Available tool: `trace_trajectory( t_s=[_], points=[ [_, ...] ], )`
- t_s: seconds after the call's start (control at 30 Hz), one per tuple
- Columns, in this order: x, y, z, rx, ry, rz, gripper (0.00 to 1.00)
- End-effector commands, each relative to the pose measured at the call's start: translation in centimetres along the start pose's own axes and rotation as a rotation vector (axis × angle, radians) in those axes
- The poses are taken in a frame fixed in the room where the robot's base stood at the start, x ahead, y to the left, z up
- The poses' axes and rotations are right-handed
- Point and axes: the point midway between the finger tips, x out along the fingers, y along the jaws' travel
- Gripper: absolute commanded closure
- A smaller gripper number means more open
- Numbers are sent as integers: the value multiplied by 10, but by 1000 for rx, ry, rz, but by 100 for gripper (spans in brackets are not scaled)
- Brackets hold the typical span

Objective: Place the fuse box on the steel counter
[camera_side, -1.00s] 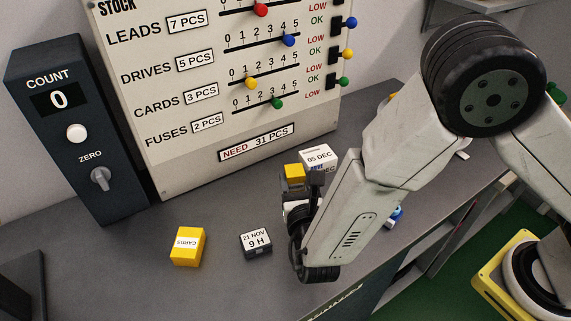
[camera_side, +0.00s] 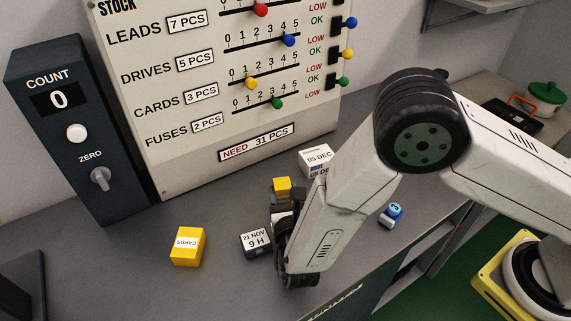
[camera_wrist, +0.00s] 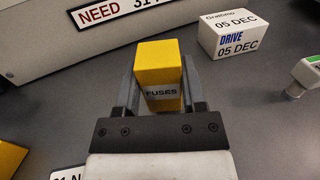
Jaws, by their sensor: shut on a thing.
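The fuse box is a yellow block labelled FUSES, held between the two fingers of my gripper (camera_wrist: 160,92) in the wrist view (camera_wrist: 162,65). In the side view only its yellow top end (camera_side: 282,186) shows above my gripper (camera_side: 281,208); the rest is hidden by my fingers and wrist. Whether it touches the surface below is hard to tell. A grey worktop (camera_side: 150,290) lies below it. A lighter counter (camera_side: 480,92) stands at the far right; I cannot tell for certain which is the steel one.
A dark 9 H block (camera_side: 256,243) is close left of my gripper, with a yellow CARDS box (camera_side: 187,246) further left. A white DRIVE box (camera_side: 316,160) stands behind. A blue-and-white item (camera_side: 392,214) is right. A green pot (camera_side: 546,97) occupies the far counter.

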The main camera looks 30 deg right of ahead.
Motion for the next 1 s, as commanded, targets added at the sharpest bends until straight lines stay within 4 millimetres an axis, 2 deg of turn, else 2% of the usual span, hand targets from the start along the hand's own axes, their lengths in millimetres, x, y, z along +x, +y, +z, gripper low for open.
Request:
trace_trajectory(
  t_s=[0.13,0.57,0.6,0.67,0.7,1.0],
  points=[
    [0,0,-8,1,-1,0,100],
    [0,0,-12,1,-1,0,100],
    [0,0,-12,0,-1,0,45],
    [0,0,-12,1,-1,0,26],
    [0,0,-12,1,-1,0,13],
    [0,0,-12,1,-1,0,13]
  ],
)
